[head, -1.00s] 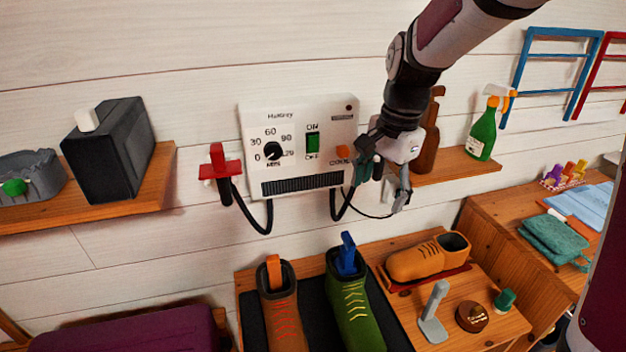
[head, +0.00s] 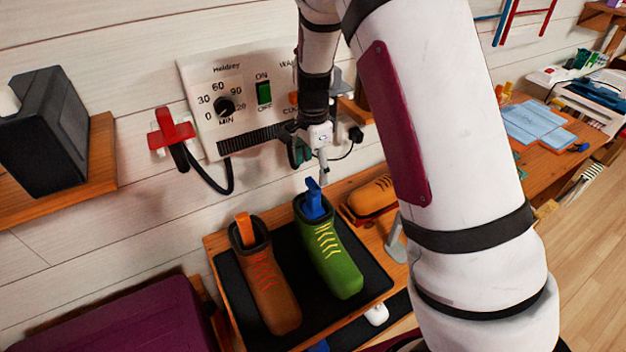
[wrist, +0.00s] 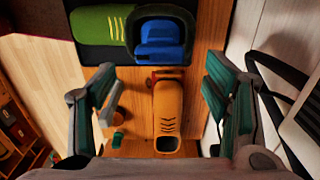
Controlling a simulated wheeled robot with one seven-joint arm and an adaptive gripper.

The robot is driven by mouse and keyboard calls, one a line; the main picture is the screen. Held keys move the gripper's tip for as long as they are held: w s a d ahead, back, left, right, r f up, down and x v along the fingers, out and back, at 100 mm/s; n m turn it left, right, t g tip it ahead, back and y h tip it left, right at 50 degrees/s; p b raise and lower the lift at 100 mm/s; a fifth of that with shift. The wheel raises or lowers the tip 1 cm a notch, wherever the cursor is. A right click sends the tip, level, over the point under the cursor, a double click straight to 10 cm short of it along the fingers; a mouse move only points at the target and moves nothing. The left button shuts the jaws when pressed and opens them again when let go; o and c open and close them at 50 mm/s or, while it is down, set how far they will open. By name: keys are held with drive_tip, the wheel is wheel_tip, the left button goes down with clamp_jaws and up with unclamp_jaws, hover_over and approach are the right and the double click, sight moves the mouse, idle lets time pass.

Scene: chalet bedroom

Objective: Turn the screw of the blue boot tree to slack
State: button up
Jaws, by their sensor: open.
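The blue boot tree (head: 314,203) stands in the shaft of the green boot (head: 336,262), its upper part sticking up out of the opening. In the wrist view the blue boot tree (wrist: 161,42) shows from above inside the dark collar, beyond my fingertips and near the top of the picture. My gripper (head: 312,166) is above the blue boot tree in the head view, apart from it. In the wrist view my gripper (wrist: 160,88) has its two green-padded fingers spread wide with nothing between them. I cannot make out the screw clearly.
A brown boot with an orange boot tree (head: 243,229) stands left of the green boot on the dark mat (head: 375,280). A tan shoe (wrist: 168,110) lies beside it. The white control box (head: 215,75) with cables is on the wall behind.

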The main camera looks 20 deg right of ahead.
sight(313, 183)
drive_tip(key=shift+f, duration=2.55)
drive_tip(key=c, duration=1.2)
